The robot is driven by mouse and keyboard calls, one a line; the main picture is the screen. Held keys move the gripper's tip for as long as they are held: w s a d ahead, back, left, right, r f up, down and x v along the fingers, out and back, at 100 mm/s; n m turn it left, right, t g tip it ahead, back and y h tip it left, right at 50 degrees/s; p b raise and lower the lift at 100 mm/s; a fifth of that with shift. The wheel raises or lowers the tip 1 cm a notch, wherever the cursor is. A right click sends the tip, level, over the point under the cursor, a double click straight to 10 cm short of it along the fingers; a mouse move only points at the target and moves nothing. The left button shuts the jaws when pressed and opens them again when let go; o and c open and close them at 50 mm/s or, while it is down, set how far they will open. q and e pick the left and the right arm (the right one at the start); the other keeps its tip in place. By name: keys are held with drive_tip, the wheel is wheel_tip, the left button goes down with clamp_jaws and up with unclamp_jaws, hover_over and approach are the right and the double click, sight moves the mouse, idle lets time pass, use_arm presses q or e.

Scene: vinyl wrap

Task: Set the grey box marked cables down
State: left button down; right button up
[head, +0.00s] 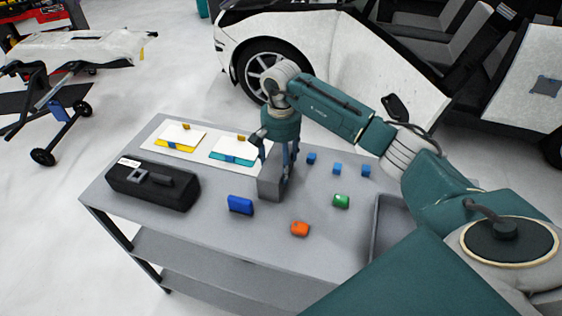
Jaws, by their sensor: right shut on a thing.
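A grey box (269,188) stands upright at the middle of the grey table (220,262). Its marking cannot be read in this view. My right gripper (283,168) points down from above and is shut on the box. The gripper's fingers partly hide the box's upper right side. The box's lower edge is at or very near the tabletop; I cannot tell whether it touches. My left gripper is not in view.
A black case (152,187) lies at left. White sheets with a yellow item (176,142) and a teal item (232,158) lie behind. A grey tray (376,228) is at right.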

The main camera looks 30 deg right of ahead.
drive_tip(key=o, duration=1.4)
drive_tip(key=shift+f, duration=0.1)
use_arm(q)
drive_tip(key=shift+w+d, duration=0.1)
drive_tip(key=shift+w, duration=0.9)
use_arm(e)
drive_tip(key=o, duration=0.3)
